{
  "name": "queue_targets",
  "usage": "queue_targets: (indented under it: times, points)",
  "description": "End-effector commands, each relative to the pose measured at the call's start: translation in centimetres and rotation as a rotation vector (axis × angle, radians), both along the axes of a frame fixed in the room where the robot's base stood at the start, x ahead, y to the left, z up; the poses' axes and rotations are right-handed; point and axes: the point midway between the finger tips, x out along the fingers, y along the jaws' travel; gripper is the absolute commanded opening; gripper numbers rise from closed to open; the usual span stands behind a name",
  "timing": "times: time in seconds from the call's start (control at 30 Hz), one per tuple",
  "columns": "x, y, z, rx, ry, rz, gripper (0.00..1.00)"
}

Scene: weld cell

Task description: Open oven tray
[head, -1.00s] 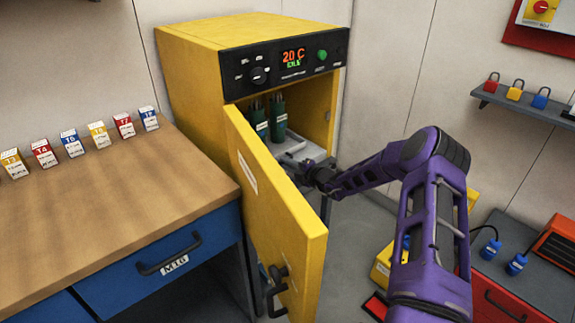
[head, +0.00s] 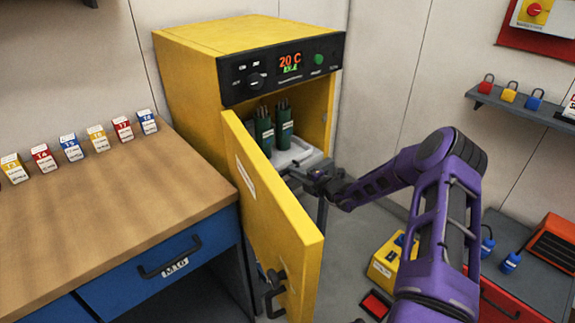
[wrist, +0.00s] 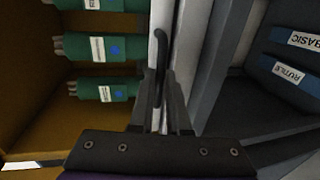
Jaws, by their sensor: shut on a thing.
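The yellow oven (head: 185,65) stands open. Inside, the pale grey tray (head: 297,157) carries dark green rod canisters (head: 264,132) and sits partly out towards the opening. In the wrist view, the tray's dark bar handle (wrist: 161,48) stands off its pale front edge (wrist: 155,20), with several green canisters (wrist: 105,50) to the left. My gripper (wrist: 162,88) is shut on this handle, one finger on each side. In the head view, my gripper (head: 312,175) is at the oven mouth, beyond the open door, which partly hides the tray's front.
The yellow oven door (head: 275,215) is swung wide towards the camera, left of my arm. A wooden workbench (head: 110,200) with several small labelled boxes stands at the left. A yellow case (head: 385,262) is on the floor, right of the door. Floor shows between them.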

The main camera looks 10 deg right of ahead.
Motion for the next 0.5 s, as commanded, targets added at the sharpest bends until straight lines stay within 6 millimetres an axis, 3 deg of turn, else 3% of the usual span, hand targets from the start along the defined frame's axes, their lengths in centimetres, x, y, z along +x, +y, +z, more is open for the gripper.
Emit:
queue_targets:
  times: [0.5]
  points:
    - [-8.6,-5.0,0.4,0.001,0.001,-0.003,0.0]
